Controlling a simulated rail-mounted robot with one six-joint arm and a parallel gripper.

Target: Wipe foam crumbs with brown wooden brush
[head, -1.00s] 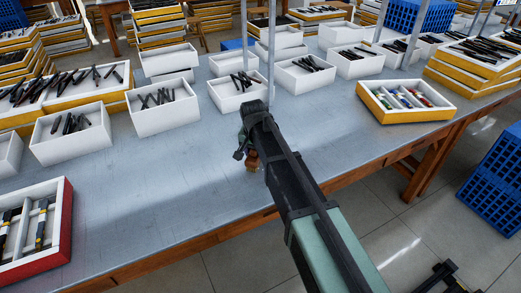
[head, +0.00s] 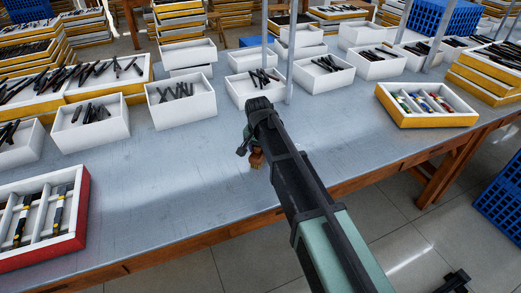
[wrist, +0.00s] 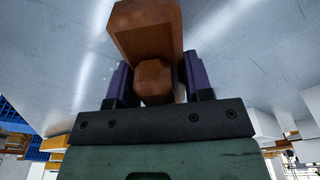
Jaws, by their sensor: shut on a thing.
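My gripper (wrist: 160,80) is shut on the brown wooden brush (wrist: 148,28), whose handle sits between the two dark purple fingers in the wrist view. The brush's wider block extends beyond the fingers over the grey tabletop. In the head view a small brown part of the brush (head: 257,159) shows beside my dark arm, low over or touching the table; I cannot tell which. My arm hides most of the gripper there. I cannot make out foam crumbs clearly; a few tiny pale specks on the tabletop in the wrist view are too small to identify.
The grey table (head: 160,200) is clear left of my arm. A red-sided tray (head: 45,218) stands at front left, a yellow-sided tray (head: 428,119) at right. White boxes (head: 180,112) holding dark frames line the back. Thin metal posts (head: 291,50) rise behind my gripper.

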